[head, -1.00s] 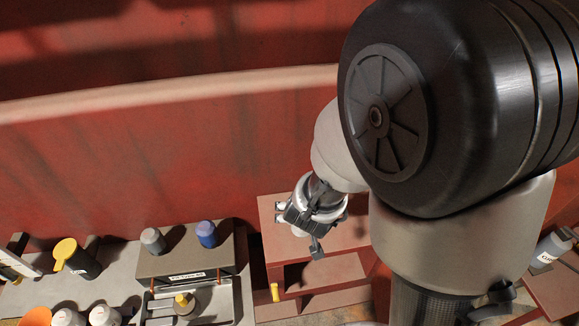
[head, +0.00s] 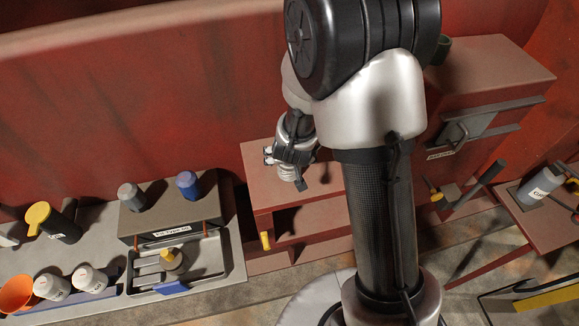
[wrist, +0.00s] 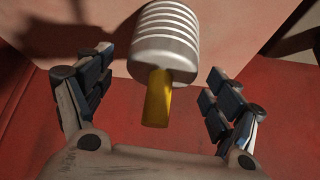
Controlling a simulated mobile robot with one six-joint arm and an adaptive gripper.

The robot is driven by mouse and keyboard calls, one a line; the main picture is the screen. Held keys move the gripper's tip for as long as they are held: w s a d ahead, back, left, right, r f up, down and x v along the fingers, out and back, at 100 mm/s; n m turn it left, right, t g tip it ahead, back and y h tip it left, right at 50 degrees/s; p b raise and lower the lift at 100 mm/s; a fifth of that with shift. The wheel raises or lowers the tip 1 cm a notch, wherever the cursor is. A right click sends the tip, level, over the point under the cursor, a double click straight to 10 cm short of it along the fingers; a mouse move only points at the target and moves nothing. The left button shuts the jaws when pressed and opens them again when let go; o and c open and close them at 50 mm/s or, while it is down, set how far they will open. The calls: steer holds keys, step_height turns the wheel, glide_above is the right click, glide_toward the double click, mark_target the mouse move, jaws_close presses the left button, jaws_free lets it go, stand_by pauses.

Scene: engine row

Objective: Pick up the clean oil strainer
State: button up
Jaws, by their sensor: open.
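The oil strainer (wrist: 165,45) is a pale ribbed cylinder with a yellow handle (wrist: 158,98). In the wrist view it lies between the two fingers of my gripper (wrist: 160,63), with the handle toward the palm. The fingers are spread, and a gap shows on each side of it. In the head view my gripper (head: 285,169) is over the top of a red stepped cabinet (head: 262,190), with a pale ribbed part of the strainer (head: 289,175) showing beside its fingers. Whether the strainer is clean cannot be told. My arm hides part of the cabinet.
Left of the cabinet stands a grey bench with a metal tray (head: 205,286), a blue cup (head: 188,184), a grey cup (head: 131,196), a yellow-topped can (head: 52,222) and an orange bowl (head: 15,293). A taller red cabinet (head: 500,68) stands at right. A yellow handle (head: 265,241) sticks out low on the cabinet.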

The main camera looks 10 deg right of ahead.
steer(key=shift+w+f, duration=0.15)
steer(key=shift+f, duration=0.05)
steer(key=shift+c, duration=0.5)
steer(key=c, duration=1.2)
steer(key=shift+r, duration=0.1)
steer(key=shift+c, duration=0.2)
steer(key=shift+c, duration=0.2)
